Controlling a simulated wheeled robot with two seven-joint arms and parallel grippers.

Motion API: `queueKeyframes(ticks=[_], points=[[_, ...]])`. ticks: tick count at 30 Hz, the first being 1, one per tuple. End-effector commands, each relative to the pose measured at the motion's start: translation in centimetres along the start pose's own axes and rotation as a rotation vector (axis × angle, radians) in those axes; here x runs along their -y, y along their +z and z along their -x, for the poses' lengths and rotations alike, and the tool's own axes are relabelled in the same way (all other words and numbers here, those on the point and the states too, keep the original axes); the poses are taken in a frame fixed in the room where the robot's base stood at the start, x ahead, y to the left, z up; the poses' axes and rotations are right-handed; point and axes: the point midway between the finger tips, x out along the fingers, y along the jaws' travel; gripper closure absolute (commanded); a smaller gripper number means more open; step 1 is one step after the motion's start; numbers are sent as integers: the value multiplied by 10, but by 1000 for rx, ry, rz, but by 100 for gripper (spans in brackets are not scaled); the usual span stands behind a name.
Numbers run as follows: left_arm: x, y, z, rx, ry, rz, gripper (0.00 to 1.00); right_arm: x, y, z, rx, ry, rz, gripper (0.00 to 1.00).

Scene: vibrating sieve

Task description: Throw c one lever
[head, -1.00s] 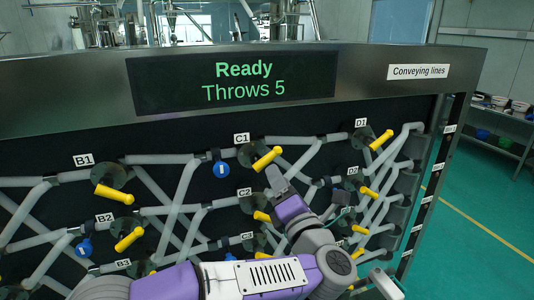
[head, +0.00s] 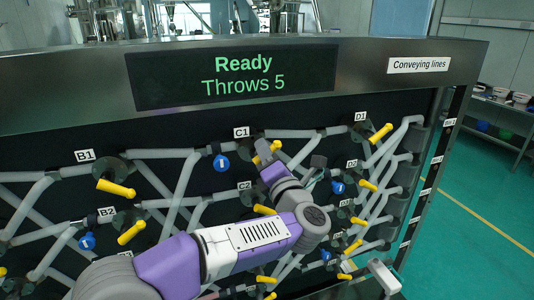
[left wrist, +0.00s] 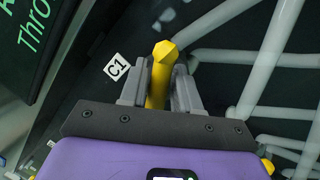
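The C1 label (head: 241,132) marks a yellow lever on the dark panel, right of centre in the head view. My left gripper (head: 268,150) is at this lever and hides much of it. In the left wrist view the yellow lever (left wrist: 161,75) stands between the two grey fingers (left wrist: 160,88), which lie close along both its sides with little or no gap visible. The C1 label (left wrist: 116,67) is just left of it. The display (head: 236,76) reads "Ready" and "Throws 5". My right gripper is not in view.
Other yellow levers stand nearby: B1 (head: 116,188), B2 (head: 131,232) and D1 (head: 380,133). A blue tag (head: 221,163) hangs left of the C1 lever. Grey pipes cross the panel. Green floor (head: 470,215) is open at the right.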

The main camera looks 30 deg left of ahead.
Motion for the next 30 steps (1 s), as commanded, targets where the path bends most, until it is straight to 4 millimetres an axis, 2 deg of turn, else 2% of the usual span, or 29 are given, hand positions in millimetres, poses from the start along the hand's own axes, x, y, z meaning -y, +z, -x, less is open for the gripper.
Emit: queueKeyframes(ticks=[1, 5, 6, 20, 30], points=[[-1, 0, 0, -1, 2, 0, 78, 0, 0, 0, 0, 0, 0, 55], [-1, 0, 0, -1, 3, 0, 98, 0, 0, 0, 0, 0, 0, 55], [-1, 0, 0, -2, 3, 0, 100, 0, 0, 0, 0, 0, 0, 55], [0, -2, 0, 11, -5, -81, 100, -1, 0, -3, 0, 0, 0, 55], [6, -3, 1, 63, -38, -348, 100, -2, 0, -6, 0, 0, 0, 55]])
